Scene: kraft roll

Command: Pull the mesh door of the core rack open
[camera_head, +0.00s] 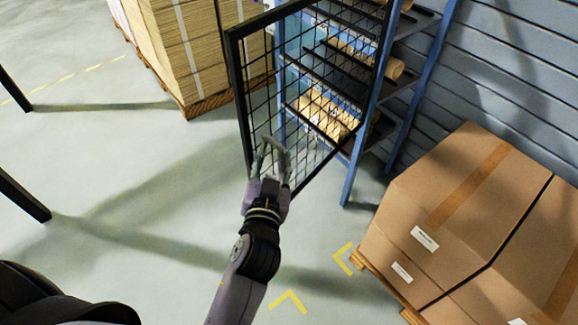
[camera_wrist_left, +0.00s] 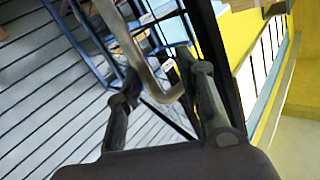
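The black-framed mesh door (camera_head: 236,85) stands at an angle out from the front of the blue core rack (camera_head: 358,150), partly open. Its free side is at the left. My left gripper (camera_head: 270,150) is at the lower part of the door, by its metal handle. In the left wrist view the bent grey handle (camera_wrist_left: 152,82) lies between the two fingers of the gripper (camera_wrist_left: 158,72). The fingers look apart, with a gap beside the bar. Firm contact does not show. My right gripper is not in view.
Brown cardboard cartons (camera_head: 455,215) on a pallet stand at the right, near the rack. A stack of tan sheets (camera_head: 190,50) on a pallet stands behind the door's free edge. Paper cores (camera_head: 325,112) lie on the rack shelves. The floor at the left is mostly clear.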

